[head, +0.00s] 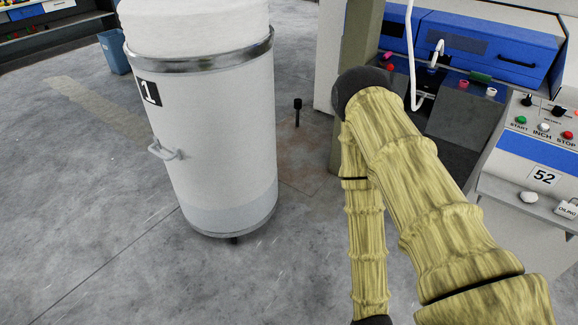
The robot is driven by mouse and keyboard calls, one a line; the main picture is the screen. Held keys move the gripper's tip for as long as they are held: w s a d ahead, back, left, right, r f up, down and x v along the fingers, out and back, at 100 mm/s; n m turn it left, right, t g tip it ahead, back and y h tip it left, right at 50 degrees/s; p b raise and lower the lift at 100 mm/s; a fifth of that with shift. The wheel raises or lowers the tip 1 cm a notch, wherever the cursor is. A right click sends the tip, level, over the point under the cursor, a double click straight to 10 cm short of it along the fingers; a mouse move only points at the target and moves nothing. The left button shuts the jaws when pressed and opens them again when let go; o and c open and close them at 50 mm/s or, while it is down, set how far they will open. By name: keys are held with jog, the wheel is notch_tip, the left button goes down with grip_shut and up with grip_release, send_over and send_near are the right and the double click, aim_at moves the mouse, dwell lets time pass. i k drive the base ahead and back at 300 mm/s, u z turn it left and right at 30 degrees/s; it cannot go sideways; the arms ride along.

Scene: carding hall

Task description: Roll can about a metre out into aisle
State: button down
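The can (225,140) is a tall white cylinder with a metal rim, standing upright on the floor left of centre. It has a black label with the number 1 and a small grey handle (163,152) on its left side. White material (195,22) rises above its rim. A dark caster shows under its bottom edge. My arm, in a yellowish sleeve, bends at the right and runs down out of the bottom of the view. My gripper is not in view, and no part of my arm in view touches the can.
Open grey concrete floor (85,220) lies left of and in front of the can, with a worn pale stripe (100,108). A blue bin (115,52) stands at the back left. A machine with a control panel (540,125) and a post (358,40) stand to the right.

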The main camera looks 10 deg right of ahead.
aim_at(202, 70)
jog(key=z, duration=1.25)
jog(key=i, duration=3.2)
jog(key=u, duration=2.6)
jog(key=i, duration=0.55)
jog(key=u, duration=0.05)
